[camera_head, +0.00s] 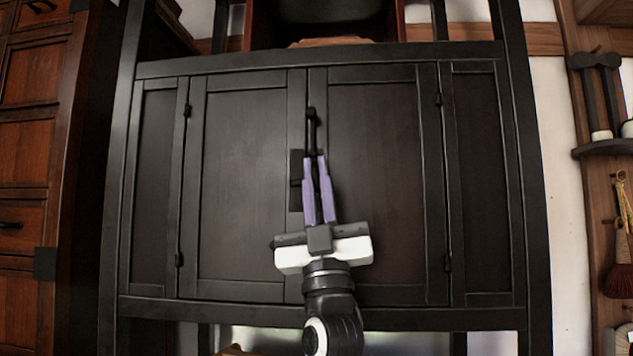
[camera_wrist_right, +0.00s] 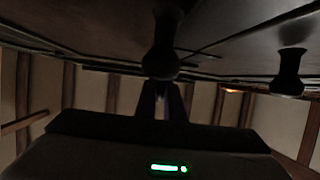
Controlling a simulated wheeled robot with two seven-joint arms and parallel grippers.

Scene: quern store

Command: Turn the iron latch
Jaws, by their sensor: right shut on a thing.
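The dark iron latch (camera_head: 312,128) is on the front of a black two-door cabinet (camera_head: 375,135), near where the doors meet. It appears as a slim black bar, upright in the head view. My right gripper (camera_head: 315,160), with purple fingers, reaches up from below and is shut on the latch's lower end. The fingers hide the gripped part. A dark plate (camera_head: 296,180) sits just left of the fingers. In the right wrist view, a dark knob-ended piece (camera_wrist_right: 160,62) stands right in front of the fingertips. My left gripper is in neither view.
Both cabinet doors look closed. A drawer chest (camera_head: 25,150) stands at the left. At the right, a wall shelf (camera_head: 604,146) carries tools, with a reddish brush (camera_head: 617,280) hanging below. The space in front of the doors looks clear around my arm.

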